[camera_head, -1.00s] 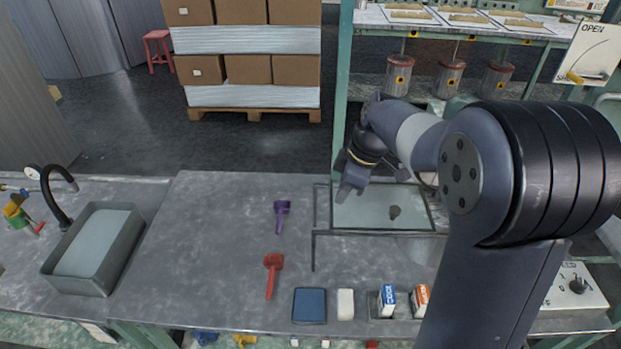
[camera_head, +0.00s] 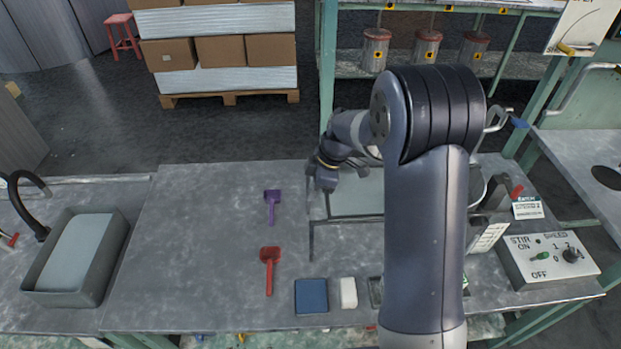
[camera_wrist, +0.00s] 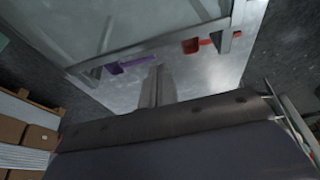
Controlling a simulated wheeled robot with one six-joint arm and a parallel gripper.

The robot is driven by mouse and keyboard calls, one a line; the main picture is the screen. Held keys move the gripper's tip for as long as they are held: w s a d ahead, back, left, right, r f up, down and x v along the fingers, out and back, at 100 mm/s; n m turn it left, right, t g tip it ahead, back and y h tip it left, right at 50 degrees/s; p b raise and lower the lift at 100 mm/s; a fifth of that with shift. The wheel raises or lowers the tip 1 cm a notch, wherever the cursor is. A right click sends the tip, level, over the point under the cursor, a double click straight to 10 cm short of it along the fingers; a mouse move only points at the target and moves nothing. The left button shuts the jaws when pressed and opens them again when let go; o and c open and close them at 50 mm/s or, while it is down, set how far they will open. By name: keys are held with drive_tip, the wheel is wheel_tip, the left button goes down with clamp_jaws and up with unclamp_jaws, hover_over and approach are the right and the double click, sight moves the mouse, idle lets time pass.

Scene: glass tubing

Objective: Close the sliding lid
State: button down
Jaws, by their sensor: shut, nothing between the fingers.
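A pale glass sliding lid (camera_head: 358,203) lies in a thin frame on the grey bench, right of centre. My arm hides its right side in the head view. The wrist view shows a glass pane with a light metal edge (camera_wrist: 95,30) at upper left. My gripper (camera_head: 326,186) is at the lid's left, far side, pointing down. In the wrist view its fingers (camera_wrist: 156,82) are together with nothing between them. They appear beside the pane's edge; I cannot tell whether they touch it. Thin dark rails (camera_head: 311,240) run from the lid toward the front.
A purple scoop (camera_head: 272,205) and a red scoop (camera_head: 269,268) lie left of the lid. A blue pad (camera_head: 311,297) and a white block (camera_head: 348,292) sit at the front edge. A stir control box (camera_head: 548,260) stands right. The bench's left middle is clear.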

drive_tip(key=shift+d, duration=1.1)
drive_tip(key=shift+d, duration=0.1)
drive_tip(key=shift+d, duration=0.35)
drive_tip(key=d+b, duration=0.4)
drive_tip(key=d, duration=1.7)
drive_tip(key=a, duration=0.4)
drive_tip(key=shift+a+r+b, duration=0.2)
drive_tip(key=shift+r+b, duration=0.05)
drive_tip(key=shift+b, duration=0.15)
drive_tip(key=v, duration=0.9)
drive_tip(key=shift+d+r, duration=0.2)
drive_tip(key=shift+r, duration=0.05)
